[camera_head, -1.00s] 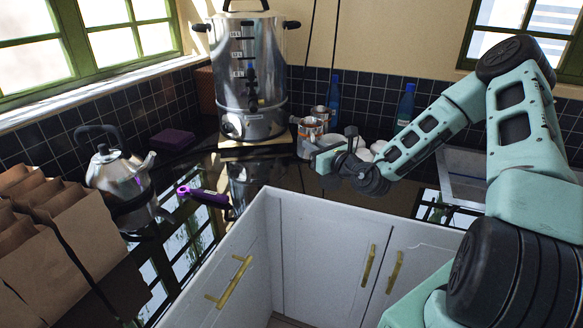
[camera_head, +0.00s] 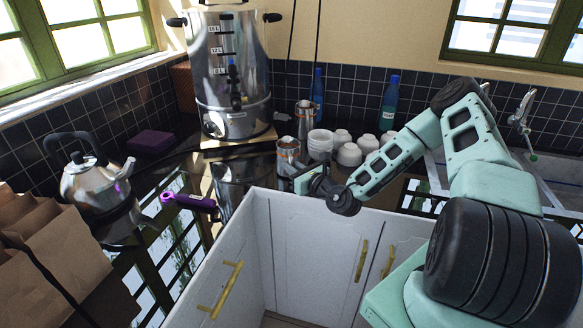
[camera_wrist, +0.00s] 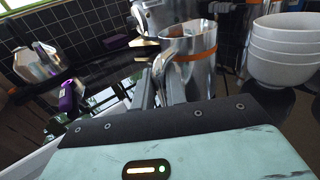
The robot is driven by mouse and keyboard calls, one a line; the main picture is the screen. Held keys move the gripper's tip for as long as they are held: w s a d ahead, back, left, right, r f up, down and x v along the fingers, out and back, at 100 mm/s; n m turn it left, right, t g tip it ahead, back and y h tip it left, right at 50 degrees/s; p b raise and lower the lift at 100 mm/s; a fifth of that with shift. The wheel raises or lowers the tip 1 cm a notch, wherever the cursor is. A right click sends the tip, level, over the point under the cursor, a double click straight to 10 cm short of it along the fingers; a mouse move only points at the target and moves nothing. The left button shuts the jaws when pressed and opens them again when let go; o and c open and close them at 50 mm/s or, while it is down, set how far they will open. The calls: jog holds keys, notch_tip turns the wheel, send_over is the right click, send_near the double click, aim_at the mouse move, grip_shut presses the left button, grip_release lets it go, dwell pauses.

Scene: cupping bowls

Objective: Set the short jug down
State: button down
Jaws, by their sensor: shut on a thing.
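The short jug (camera_head: 288,151) is a shiny metal jug with an orange band, upright near the front edge of the dark counter. My gripper (camera_head: 301,178) is in front of it and shut on it. In the wrist view the jug (camera_wrist: 196,62) stands just beyond my gripper (camera_wrist: 163,88), its handle towards the left, among the fingers. The fingers hide part of its lower side, and I cannot tell whether its base touches the counter.
A second metal jug (camera_head: 305,118) stands behind, with stacked white bowls (camera_head: 320,143) and upturned bowls (camera_head: 349,154) to the right. A large urn (camera_head: 232,85) on a wooden board, a kettle (camera_head: 93,183) and a purple-handled tool (camera_head: 188,202) are to the left.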

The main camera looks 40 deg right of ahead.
jog(key=shift+f, duration=0.2)
jog(key=shift+f, duration=0.15)
jog(key=c, duration=1.4)
grip_release()
jog(key=shift+c, duration=0.2)
